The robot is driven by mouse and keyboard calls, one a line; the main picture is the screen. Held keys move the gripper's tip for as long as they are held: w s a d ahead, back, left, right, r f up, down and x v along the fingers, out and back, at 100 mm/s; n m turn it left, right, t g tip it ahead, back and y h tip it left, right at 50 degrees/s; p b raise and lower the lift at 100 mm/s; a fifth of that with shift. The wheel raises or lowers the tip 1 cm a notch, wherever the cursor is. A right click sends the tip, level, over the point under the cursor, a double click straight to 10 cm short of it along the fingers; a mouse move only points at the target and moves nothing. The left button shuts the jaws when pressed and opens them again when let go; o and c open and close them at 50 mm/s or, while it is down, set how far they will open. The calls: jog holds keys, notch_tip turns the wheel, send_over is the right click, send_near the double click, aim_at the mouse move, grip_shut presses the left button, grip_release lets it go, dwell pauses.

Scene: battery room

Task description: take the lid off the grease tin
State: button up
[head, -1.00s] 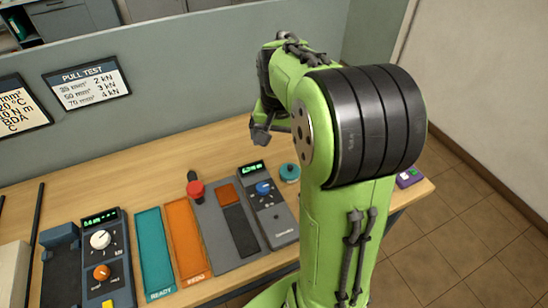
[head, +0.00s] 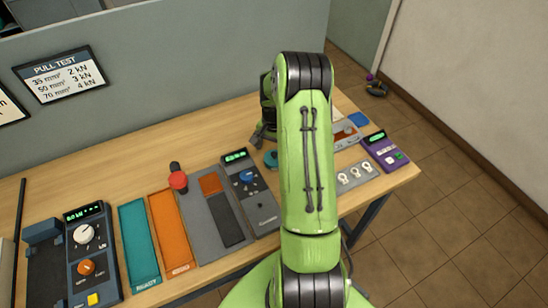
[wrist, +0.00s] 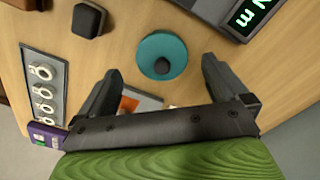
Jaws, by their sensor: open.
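The grease tin (wrist: 181,45) shows in the wrist view as a round teal lid with a dark knob (wrist: 162,66) in its middle. My gripper (wrist: 160,70) is open and empty, with one finger to each side of the tin's near part in the picture. I cannot tell the height between the fingers and the lid. In the head view the tin (head: 270,159) is a small teal patch, mostly hidden by my green arm. My gripper (head: 262,136) shows there as a dark finger just behind the tin. The tin's body below the lid is hidden.
A grey device with a green display (head: 249,190) stands left of the tin. A dark block (wrist: 88,20) stands near it in the wrist view. Right of my arm are a plate with white rings (head: 356,175) and a purple device (head: 384,150). Bare wood surrounds the tin.

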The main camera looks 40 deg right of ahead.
aim_at(274, 154)
notch_tip(274, 154, down, 4)
jog(key=shift+w+d+r, duration=0.1)
jog(key=shift+w+d, duration=0.05)
jog(key=shift+r, duration=0.1)
